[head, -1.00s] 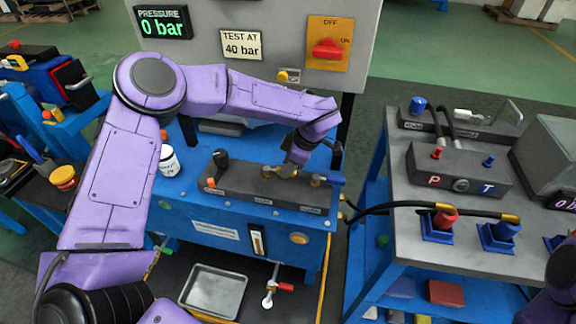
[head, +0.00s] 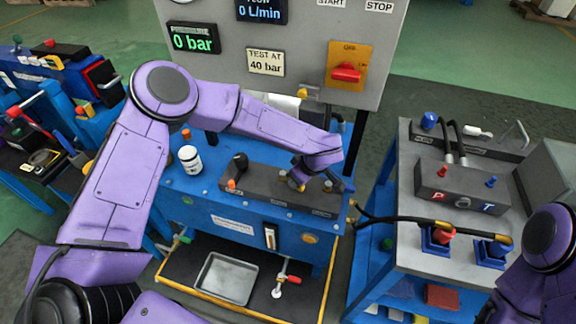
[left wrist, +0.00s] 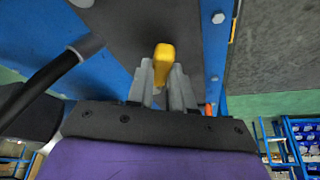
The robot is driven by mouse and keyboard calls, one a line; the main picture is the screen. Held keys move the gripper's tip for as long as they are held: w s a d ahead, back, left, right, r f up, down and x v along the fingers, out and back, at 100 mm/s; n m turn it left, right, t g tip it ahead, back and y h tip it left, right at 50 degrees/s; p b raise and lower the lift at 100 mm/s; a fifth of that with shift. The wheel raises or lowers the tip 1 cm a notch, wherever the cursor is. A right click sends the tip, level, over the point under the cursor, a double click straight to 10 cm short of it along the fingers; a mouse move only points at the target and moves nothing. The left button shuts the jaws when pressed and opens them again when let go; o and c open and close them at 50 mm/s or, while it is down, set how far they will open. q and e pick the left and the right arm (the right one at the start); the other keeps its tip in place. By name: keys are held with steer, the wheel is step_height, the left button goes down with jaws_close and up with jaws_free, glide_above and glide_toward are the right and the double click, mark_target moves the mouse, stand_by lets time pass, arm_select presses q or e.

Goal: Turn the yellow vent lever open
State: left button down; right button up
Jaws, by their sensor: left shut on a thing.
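The yellow vent lever (left wrist: 163,62) stands between the two grey fingers of my left gripper (left wrist: 168,85) in the left wrist view. The fingers are shut on it, and its rounded yellow end sticks out past them. In the head view my left gripper (head: 299,184) is down at the right part of the dark block (head: 262,190) on the blue bench. There the gripper and wrist cover most of the lever, so its angle cannot be told. My right gripper is out of view; only part of the right arm shows at the right edge.
A grey panel (head: 300,75) with displays and a red switch (head: 346,73) rises behind the block. A white bottle (head: 190,159) and a black knob (head: 240,161) stand to the left. A grey table (head: 410,235) with hoses stands to the right.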

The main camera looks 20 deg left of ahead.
arm_select(q)
steer(key=s+a+m+p, duration=0.1)
steer(key=m+p, duration=0.1)
steer(key=p, duration=0.1)
steer(key=s+a+m+t+h+p, duration=0.1)
steer(key=m+p, duration=0.2)
steer(key=s+a+m+t+h+p, duration=0.1)
steer(key=m+p, duration=0.2)
steer(key=shift+s+r+p, duration=0.1)
steer(key=shift+r+p, duration=0.2)
steer(key=shift+p, duration=0.05)
steer(key=m+p, duration=0.1)
steer(key=a+m, duration=0.1)
steer(key=shift+s+f+m+t+h+p, duration=0.1)
steer(key=shift+s+m+t+h+p, duration=0.1)
steer(key=shift+m+t+h+p, duration=0.15)
steer(key=shift+s+a+f+m+h+p, duration=0.15)
steer(key=shift+a+m+h+p, duration=0.4)
steer(key=shift+m, duration=0.3)
steer(key=c, duration=1)
jaws_free()
steer(key=v, duration=1)
